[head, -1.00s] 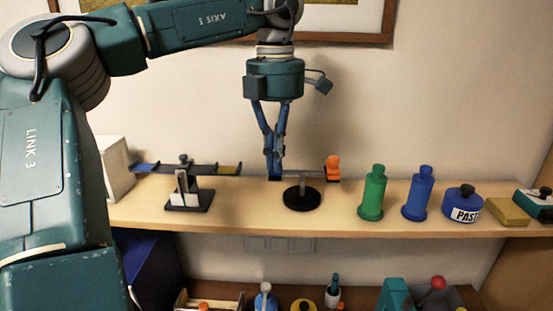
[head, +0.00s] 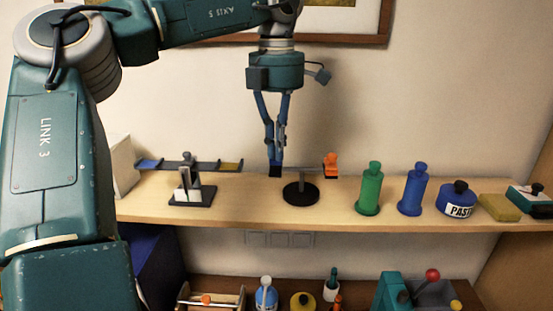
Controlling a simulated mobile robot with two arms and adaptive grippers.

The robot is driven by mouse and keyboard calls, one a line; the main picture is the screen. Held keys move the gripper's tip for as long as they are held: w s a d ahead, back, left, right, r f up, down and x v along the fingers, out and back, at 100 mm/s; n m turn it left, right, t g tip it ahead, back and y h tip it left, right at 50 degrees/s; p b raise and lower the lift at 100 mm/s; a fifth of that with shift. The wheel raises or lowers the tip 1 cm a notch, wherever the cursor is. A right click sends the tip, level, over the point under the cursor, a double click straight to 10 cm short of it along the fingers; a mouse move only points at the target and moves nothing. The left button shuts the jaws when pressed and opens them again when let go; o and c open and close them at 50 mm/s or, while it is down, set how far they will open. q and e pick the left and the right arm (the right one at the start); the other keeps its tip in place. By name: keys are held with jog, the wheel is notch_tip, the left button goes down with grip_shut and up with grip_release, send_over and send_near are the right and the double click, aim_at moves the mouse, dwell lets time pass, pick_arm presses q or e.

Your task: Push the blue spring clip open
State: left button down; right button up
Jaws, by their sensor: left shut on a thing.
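A small stand with a round black base (head: 300,194) is on the wooden shelf and carries a thin horizontal bar. An orange clip (head: 331,165) sits upright at the right end of the bar. My left gripper (head: 275,163) points straight down at the left end of the bar. Its blue fingers are closed around a small dark blue piece (head: 275,172), which appears to be the blue spring clip. The fingers hide most of it, so I cannot tell whether it is open. My right gripper is not in view.
A balance-like stand (head: 190,192) with a long beam is left of my gripper. A green bottle (head: 369,190), a blue bottle (head: 413,190), a PASTE jar (head: 457,198) and a yellow block (head: 499,207) line the shelf (head: 330,214) to the right.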

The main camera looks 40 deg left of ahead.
pick_arm(q)
jog(key=shift+w+a, duration=1.25)
jog(key=shift+a, duration=0.1)
jog(key=shift+r, duration=0.45)
jog(key=shift+w+a+r, duration=0.3)
jog(key=shift+w+r, duration=0.1)
jog(key=shift+r, duration=0.05)
jog(key=shift+w+r, duration=0.1)
jog(key=shift+r, duration=0.35)
jog(key=shift+s+a+r, duration=0.1)
jog(key=shift+s+r, duration=0.15)
jog(key=shift+r, duration=0.45)
jog(key=shift+s+d+r, duration=0.3)
jog(key=shift+s+r, duration=0.1)
jog(key=shift+r, duration=0.05)
jog(key=shift+d+r, duration=0.1)
jog(key=shift+d, duration=0.15)
jog(key=shift+w, duration=0.15)
